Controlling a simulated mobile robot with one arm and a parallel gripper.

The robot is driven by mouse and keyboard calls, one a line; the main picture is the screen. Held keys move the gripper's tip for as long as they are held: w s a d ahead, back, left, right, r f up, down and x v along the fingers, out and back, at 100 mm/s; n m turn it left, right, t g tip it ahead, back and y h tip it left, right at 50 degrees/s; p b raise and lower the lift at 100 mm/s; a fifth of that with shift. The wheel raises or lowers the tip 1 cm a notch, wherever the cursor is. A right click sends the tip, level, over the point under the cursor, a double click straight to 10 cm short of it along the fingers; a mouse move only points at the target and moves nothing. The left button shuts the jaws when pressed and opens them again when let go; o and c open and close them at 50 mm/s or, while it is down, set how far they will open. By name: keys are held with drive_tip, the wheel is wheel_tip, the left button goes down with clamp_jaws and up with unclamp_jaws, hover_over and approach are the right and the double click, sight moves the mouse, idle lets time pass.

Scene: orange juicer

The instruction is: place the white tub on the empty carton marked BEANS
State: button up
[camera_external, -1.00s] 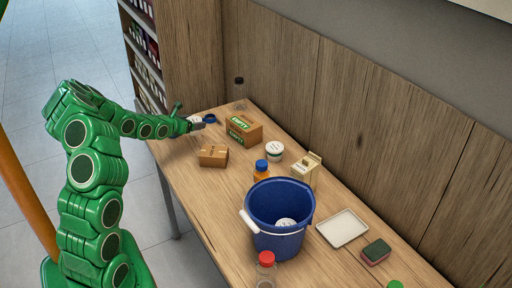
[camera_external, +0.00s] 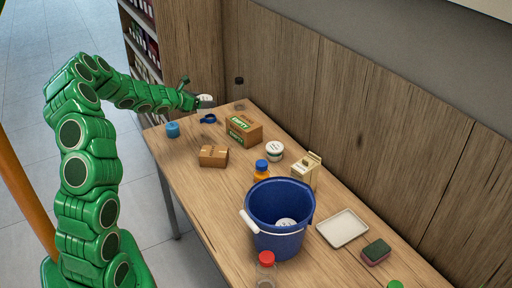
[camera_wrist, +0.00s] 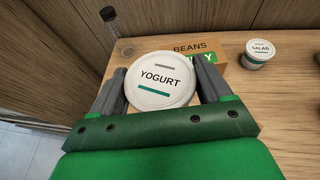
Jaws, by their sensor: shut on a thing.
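My gripper (camera_external: 197,102) is shut on a white tub (camera_wrist: 159,80) at the far left end of the table. Its lid reads YOGURT in the wrist view, with one finger on each side. In the external view the tub (camera_external: 206,101) is held above the table. The brown carton (camera_external: 244,130) with a green EMPTY label stands to the right of and below the gripper. In the wrist view the carton (camera_wrist: 196,46) reads BEANS and is partly hidden behind the tub and a finger. The tub is apart from the carton in the external view.
A clear bottle (camera_external: 239,89) stands behind the carton. A SALAD tub (camera_external: 275,151), a small brown box (camera_external: 213,156), an orange bottle (camera_external: 261,171) and a beige carton (camera_external: 306,169) stand nearer. A blue cup (camera_external: 172,130), a blue item (camera_external: 208,119) and a blue bucket (camera_external: 279,212) are also there.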

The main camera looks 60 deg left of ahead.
drive_tip(key=w+d+r+m+h, duration=0.2)
drive_tip(key=d+r+m+h, duration=0.1)
drive_tip(key=d, duration=0.3)
drive_tip(key=w+d+r+m+h, duration=0.2)
drive_tip(key=d+m+h, duration=0.1)
drive_tip(key=d+h, duration=0.15)
hover_over(243, 121)
drive_tip(key=shift+y, duration=0.45)
drive_tip(key=shift+f, duration=6.35)
drive_tip(key=shift+f, duration=0.15)
drive_tip(key=o, duration=1.1)
